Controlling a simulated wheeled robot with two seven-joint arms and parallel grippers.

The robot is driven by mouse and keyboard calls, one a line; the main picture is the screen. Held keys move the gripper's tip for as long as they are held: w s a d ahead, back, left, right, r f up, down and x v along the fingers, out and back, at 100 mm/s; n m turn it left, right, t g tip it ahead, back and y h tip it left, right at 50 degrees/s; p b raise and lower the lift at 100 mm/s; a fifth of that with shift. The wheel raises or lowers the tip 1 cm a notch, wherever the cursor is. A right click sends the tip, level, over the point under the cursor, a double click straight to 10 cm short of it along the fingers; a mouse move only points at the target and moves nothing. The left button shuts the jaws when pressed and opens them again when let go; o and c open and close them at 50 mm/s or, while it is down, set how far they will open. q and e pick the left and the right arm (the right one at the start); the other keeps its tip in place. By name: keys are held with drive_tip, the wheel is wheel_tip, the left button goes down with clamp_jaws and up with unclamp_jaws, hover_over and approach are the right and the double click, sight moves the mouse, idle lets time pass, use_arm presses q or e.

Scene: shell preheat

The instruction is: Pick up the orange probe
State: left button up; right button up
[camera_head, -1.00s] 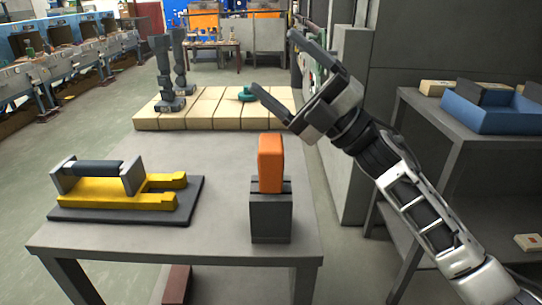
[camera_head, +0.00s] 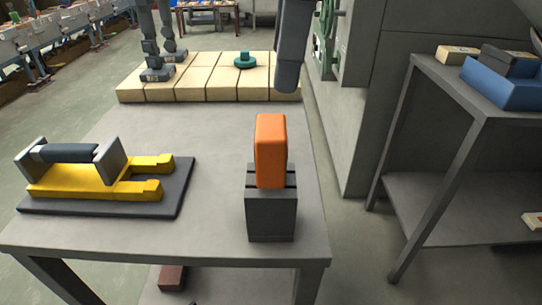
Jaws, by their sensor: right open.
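The orange probe (camera_head: 271,150) stands upright in a dark grey holder (camera_head: 271,215) near the front right of the grey table. Its lower end is hidden inside the holder. My right gripper (camera_head: 290,70) shows only in part, as a dark grey piece hanging down from the top edge. In the picture it ends above the probe, with a gap between them. It is open and holds nothing that I can see.
A yellow fixture (camera_head: 95,180) with a dark handle lies on a dark plate at the table's left. A shelf with a blue bin (camera_head: 500,88) stands right.

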sight(273, 125)
drive_tip(key=f, duration=0.4)
drive_tip(key=a+f, duration=0.1)
drive_tip(key=f, duration=0.6)
drive_tip(key=shift+a+f, duration=0.25)
drive_tip(key=shift+f, duration=0.05)
drive_tip(key=c, duration=1.1)
